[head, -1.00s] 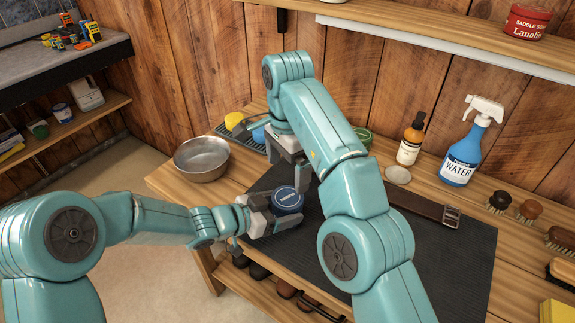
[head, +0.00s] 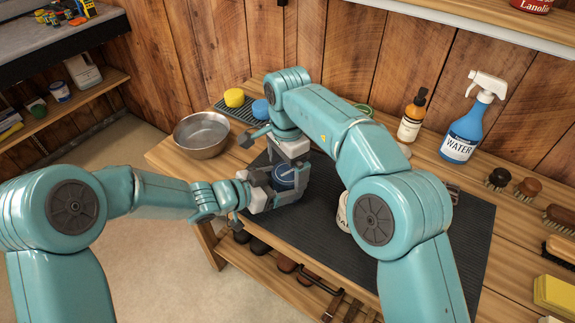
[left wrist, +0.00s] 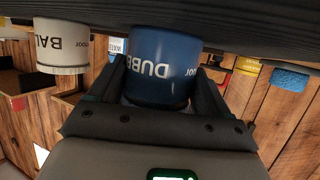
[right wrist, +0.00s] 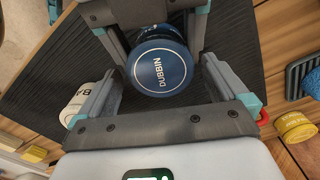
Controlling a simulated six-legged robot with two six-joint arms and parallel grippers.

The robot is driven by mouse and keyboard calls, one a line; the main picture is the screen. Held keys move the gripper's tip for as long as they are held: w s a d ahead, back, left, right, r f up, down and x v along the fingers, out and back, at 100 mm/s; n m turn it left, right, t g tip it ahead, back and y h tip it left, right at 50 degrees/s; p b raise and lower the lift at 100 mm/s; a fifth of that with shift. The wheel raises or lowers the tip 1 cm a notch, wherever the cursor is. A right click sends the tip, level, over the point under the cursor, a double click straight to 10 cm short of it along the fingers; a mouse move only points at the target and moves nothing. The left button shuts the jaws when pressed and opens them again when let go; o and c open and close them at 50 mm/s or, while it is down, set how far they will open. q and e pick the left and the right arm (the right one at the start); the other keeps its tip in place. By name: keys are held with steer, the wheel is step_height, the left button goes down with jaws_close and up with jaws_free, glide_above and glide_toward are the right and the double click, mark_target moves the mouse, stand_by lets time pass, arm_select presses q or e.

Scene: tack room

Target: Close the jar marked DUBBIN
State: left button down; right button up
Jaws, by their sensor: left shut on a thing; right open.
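The blue DUBBIN jar (left wrist: 160,68) stands on the dark mat (head: 440,250) near the table's front edge. My left gripper (head: 268,190) is shut on its side. A round blue lid lettered DUBBIN (right wrist: 160,68) covers the jar's top; it also shows in the head view (head: 290,176). I cannot tell whether it is screwed tight. My right gripper (right wrist: 150,55) is open, its fingers on either side of the lid with gaps visible. In the head view my right gripper (head: 290,160) is right at the jar, and its wrist hides part of it.
A white jar lettered BA (left wrist: 62,47) stands beside, mostly hidden by my right arm in the head view. A metal bowl (head: 201,135) is at the left. A water spray bottle (head: 470,125), an amber bottle (head: 412,118) and several brushes line the back and right.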

steer(key=c, duration=1.1)
steer(key=o, duration=1.1)
steer(key=shift+r, duration=2.25)
